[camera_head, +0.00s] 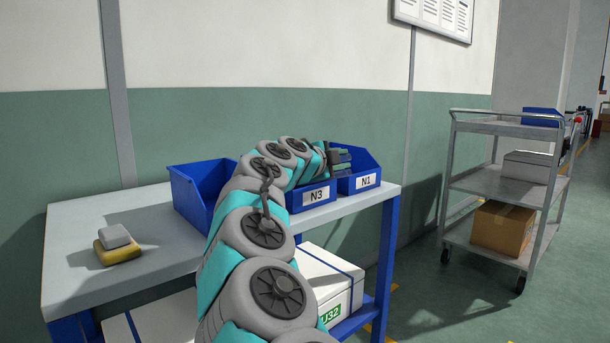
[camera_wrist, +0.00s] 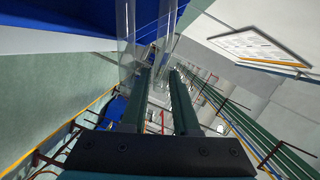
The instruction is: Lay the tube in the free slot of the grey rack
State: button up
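My gripper (camera_wrist: 160,72) is at the blue bins in the head view, where its end is small and partly hidden by my arm. In the wrist view its two dark fingers stand apart with a gap between them. Clear glass-like tubes (camera_wrist: 126,35) show just beyond the fingertips, beside a blue bin wall (camera_wrist: 55,41). I see no tube clearly clamped between the fingers; whether one touches a fingertip I cannot tell. The grey rack is not seen in either view.
Blue bins marked N3 (camera_head: 314,197) and N1 (camera_head: 367,182), and another blue bin (camera_head: 190,197), stand on the table (camera_head: 150,225). A yellow and grey block (camera_head: 118,250) lies at the left. A metal trolley (camera_head: 495,186) with a cardboard box (camera_head: 503,228) stands at the right.

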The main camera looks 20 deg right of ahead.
jog(key=x, duration=0.4)
jog(key=shift+w+p, duration=0.15)
jog(key=shift+p, duration=0.25)
jog(key=shift+c, duration=0.2)
grip_shut()
dwell(0.9)
